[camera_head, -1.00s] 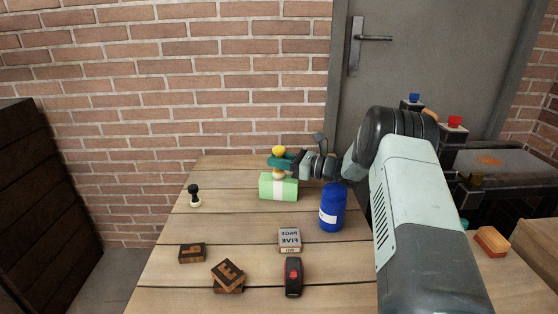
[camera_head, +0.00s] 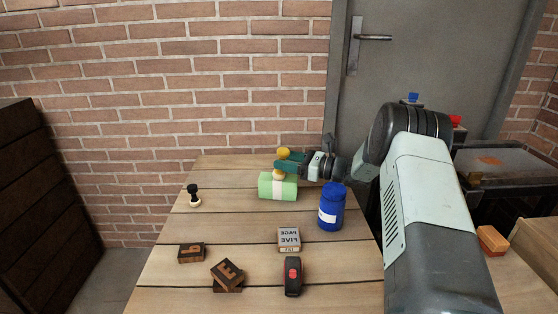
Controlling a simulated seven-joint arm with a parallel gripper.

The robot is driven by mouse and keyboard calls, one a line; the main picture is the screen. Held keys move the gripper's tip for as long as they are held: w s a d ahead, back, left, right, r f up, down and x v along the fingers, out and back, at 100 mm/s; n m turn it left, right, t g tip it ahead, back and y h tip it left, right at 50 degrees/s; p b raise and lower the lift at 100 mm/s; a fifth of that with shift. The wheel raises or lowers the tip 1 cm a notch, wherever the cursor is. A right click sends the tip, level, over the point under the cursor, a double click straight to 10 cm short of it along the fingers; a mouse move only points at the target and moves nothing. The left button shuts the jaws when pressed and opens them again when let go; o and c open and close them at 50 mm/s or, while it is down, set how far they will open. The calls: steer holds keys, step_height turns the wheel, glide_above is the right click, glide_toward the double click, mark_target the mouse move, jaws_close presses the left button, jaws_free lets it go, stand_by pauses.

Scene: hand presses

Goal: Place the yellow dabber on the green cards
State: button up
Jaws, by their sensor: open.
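The yellow dabber (camera_head: 283,153) is at the far end of the table, over the green cards (camera_head: 265,186). Its yellow top shows above my gripper's teal fingers, and its pale lower end shows just below them, at the top of the cards. The fingers hide its middle, and it looks slightly tilted. The green cards are a block with a white band, lying on the table. My gripper (camera_head: 281,161) reaches in from the right, open, with its fingers at the dabber. I cannot tell whether they touch it.
A blue bottle (camera_head: 331,208) stands right of the cards, below my arm. A black stamp (camera_head: 194,196) stands at the left. Nearer are wooden letter blocks (camera_head: 191,252), a small lettered block (camera_head: 289,239) and a black-and-red stamp (camera_head: 292,276). The table between them is clear.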

steer(key=v, duration=0.2)
steer(key=shift+d, duration=0.3)
step_height(320, 180, up, 7)
steer(key=shift+a, duration=0.15)
